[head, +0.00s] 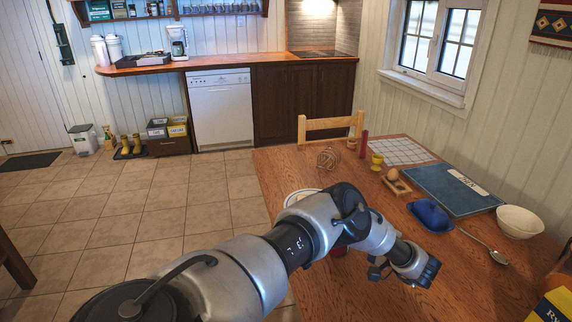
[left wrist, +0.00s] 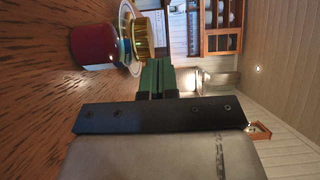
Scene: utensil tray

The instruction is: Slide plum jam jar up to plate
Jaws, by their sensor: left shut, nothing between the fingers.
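A dark red jar (left wrist: 93,45), which I take as the plum jam jar, stands on the table in the left wrist view. A gold part (left wrist: 141,36) shows right against it; I cannot tell if it is the jar's lid. In the head view only a small red bit (head: 338,252) shows beneath my arm. The white plate (head: 297,196) is mostly hidden behind my arm; its pale rim also shows behind the jar in the left wrist view. My left gripper (head: 430,271) is shut and empty above the table, apart from the jar. My right gripper is out of view.
An egg holder (head: 397,183), yellow cup (head: 376,161) and wire ball (head: 328,157) stand farther back. A yellow-and-dark box (head: 552,305) is at the near right.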

